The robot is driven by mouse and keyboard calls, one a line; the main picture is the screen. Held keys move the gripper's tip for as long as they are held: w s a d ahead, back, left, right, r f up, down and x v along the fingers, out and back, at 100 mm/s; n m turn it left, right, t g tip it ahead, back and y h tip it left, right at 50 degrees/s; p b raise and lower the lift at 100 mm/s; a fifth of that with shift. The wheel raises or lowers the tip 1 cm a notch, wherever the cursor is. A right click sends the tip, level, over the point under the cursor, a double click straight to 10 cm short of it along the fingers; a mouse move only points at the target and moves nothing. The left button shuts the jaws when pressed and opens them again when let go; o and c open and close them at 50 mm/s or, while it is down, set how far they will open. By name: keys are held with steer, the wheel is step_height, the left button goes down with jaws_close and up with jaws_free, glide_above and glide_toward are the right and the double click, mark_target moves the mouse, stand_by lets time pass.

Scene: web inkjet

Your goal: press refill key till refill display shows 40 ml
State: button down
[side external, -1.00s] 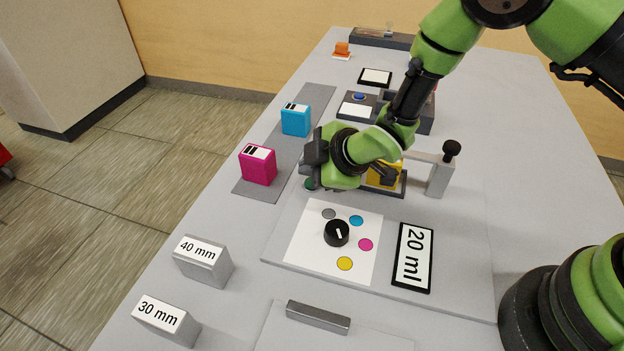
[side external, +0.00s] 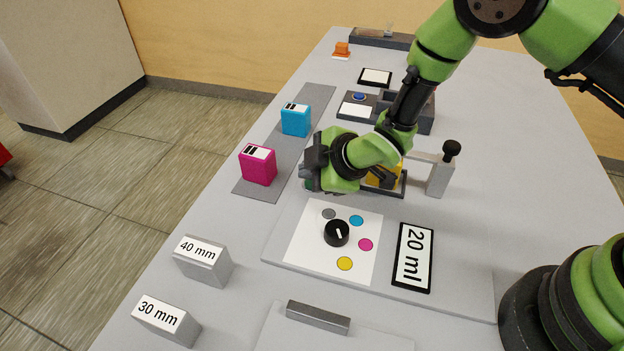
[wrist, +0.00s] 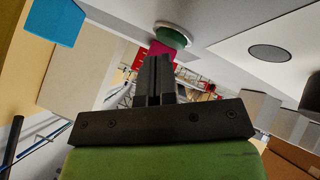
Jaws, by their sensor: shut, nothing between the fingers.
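The refill display (side external: 413,257) reads 20 ml on a white panel with a black frame. A round green key (wrist: 173,34) with a pale rim shows just beyond my fingertips in the wrist view. In the side view only a bit of the green key (side external: 309,185) shows below my gripper (side external: 311,178), which hides the rest. My gripper's two dark fingers (wrist: 156,62) are pressed together with nothing between them. They point toward the key; I cannot tell whether they touch it.
A black knob (side external: 337,233) stands on a white panel with several coloured dots. Magenta (side external: 258,166) and cyan (side external: 296,120) cartridges stand on a grey strip at left. A yellow block (side external: 384,177) and a post with a black knob (side external: 451,148) are close to my wrist.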

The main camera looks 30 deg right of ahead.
steer(key=shift+f, duration=0.45)
stand_by(0.4)
steer(key=shift+r, duration=0.85)
steer(key=shift+r, duration=0.1)
steer(key=shift+r, duration=2.45)
